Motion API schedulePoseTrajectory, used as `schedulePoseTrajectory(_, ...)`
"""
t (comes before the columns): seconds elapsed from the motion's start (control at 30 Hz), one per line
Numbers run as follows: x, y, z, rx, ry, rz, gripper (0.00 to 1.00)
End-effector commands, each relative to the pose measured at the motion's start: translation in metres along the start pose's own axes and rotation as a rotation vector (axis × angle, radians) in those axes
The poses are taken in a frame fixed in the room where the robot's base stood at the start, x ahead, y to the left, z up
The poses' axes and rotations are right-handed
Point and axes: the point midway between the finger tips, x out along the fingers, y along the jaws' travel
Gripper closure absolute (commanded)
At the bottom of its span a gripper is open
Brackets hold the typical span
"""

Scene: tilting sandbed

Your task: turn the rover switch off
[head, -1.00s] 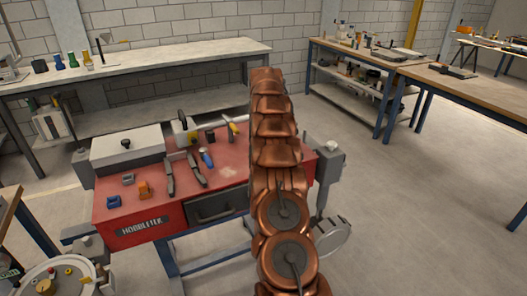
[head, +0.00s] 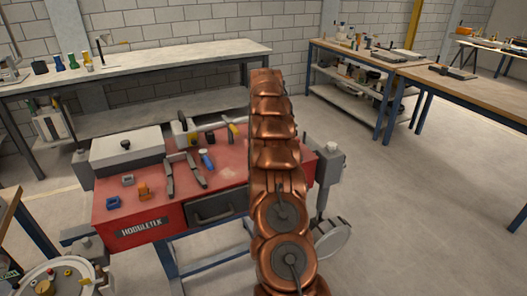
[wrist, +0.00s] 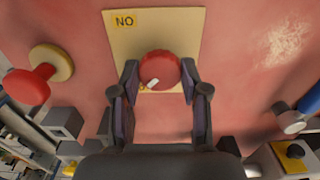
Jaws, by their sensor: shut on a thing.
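In the wrist view, a round red knob (wrist: 159,70) with a white mark sits on a pale yellow plate (wrist: 185,25). The mark slants toward the lower left of the knob. A small yellow label (wrist: 125,21) on the plate reads "NO" in this view. My gripper (wrist: 159,84) has one dark finger at each side of the red knob and is shut on it. In the head view my copper arm hides the gripper and the knob.
In the wrist view, another red knob (wrist: 27,85) on a yellow base stands left, and a blue-handled item (wrist: 309,104) lies right. In the head view, a red workbench (head: 228,170) holds several tools and a pale box (head: 125,146). Open floor (head: 420,210) lies right.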

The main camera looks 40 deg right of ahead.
Motion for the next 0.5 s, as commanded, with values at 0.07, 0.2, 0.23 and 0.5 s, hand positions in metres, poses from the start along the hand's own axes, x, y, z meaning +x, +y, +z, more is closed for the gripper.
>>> schedulePoseTrajectory(0.07, -0.0002, 0.0, -0.0003, -0.001, 0.001, 0.0, 0.9)
schedulePoseTrajectory(0.2, -0.0002, 0.0, -0.0003, 0.0, 0.001, 0.0, 0.42)
schedulePoseTrajectory(0.23, -0.0002, 0.0, -0.0002, 0.0, 0.001, 0.0, 0.39)
schedulePoseTrajectory(0.5, -0.0002, 0.0, -0.0002, 0.0, 0.001, 0.0, 0.3)
